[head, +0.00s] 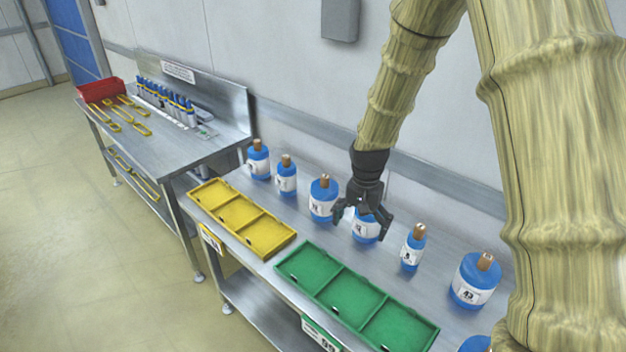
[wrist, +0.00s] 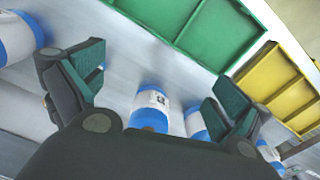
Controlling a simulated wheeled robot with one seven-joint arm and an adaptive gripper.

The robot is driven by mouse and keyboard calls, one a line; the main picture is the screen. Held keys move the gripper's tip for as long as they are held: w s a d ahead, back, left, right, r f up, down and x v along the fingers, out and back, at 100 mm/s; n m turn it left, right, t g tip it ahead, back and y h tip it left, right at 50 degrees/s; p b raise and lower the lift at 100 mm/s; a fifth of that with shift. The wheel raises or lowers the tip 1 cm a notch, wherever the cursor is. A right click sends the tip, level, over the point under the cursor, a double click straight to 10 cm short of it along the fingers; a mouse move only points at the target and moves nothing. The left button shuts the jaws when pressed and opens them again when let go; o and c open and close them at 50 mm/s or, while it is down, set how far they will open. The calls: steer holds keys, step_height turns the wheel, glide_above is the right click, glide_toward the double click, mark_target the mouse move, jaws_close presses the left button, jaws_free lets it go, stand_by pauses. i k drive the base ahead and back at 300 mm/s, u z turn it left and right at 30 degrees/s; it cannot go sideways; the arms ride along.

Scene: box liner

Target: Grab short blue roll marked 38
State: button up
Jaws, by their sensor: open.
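Several blue rolls with white labels stand upright in a row on the steel bench. The number 38 cannot be read for certain on any of them. My gripper (head: 362,222) is open, pointing down over one short blue roll (head: 366,236), and partly hides it. In the wrist view my gripper's fingers (wrist: 157,85) are spread, with a blue roll (wrist: 150,119) showing in the gap between them. Nothing is held. I cannot tell whether a finger touches the roll.
A slim roll (head: 413,248) and a wide roll (head: 475,281) stand to the right. Another roll (head: 323,198) is close on the left. A green tray (head: 341,285) and a yellow tray (head: 240,213), both empty, lie along the front. The wall is behind.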

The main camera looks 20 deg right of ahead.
mark_target(323, 193)
steer(key=i, duration=0.95)
